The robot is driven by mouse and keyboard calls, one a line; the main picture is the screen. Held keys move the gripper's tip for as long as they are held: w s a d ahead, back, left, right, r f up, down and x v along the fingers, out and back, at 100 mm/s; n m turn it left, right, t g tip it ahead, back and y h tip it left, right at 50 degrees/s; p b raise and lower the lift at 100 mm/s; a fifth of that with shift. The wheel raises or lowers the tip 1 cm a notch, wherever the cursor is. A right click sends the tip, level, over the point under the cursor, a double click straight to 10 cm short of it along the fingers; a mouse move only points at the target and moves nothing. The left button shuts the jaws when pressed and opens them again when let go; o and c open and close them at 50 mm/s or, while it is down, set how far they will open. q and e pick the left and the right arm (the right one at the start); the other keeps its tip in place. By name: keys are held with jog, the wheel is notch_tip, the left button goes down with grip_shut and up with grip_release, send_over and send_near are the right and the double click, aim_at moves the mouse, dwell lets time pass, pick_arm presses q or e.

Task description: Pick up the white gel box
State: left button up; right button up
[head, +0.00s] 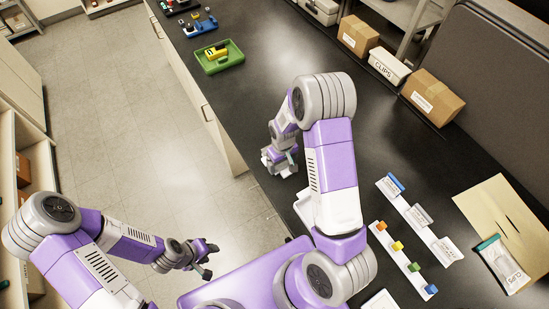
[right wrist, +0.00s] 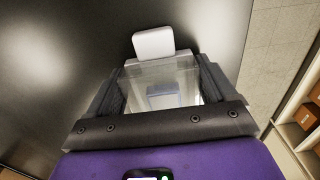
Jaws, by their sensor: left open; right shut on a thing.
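My right gripper (head: 281,165) is low over the black bench near its front edge, in the middle of the head view. In the right wrist view, its fingers (right wrist: 160,95) are shut on a pale, partly see-through box, the white gel box (right wrist: 163,72). A white rounded square piece (right wrist: 153,43) shows just beyond it; I cannot tell whether it is part of the box. In the head view the fingers mostly hide the box. I cannot tell whether it touches the bench. My left gripper (head: 207,260) is open and empty, over the floor in front of the bench.
A green tray (head: 232,64) with a yellow item lies at the far end of the bench (head: 270,90). Cardboard boxes (head: 433,97) and a white CLIPS box (head: 389,66) line the back. White strips with coloured pieces (head: 403,262) and an envelope (head: 510,225) lie at right.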

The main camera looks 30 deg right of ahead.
jog(key=c, duration=0.7)
jog(key=shift+r, duration=0.3)
jog(key=c, duration=0.3)
jog(key=shift+r+p, duration=0.2)
jog(key=shift+p, duration=0.15)
jog(key=shift+c, duration=0.4)
jog(key=shift+r+p, duration=2)
jog(key=shift+r, duration=1.05)
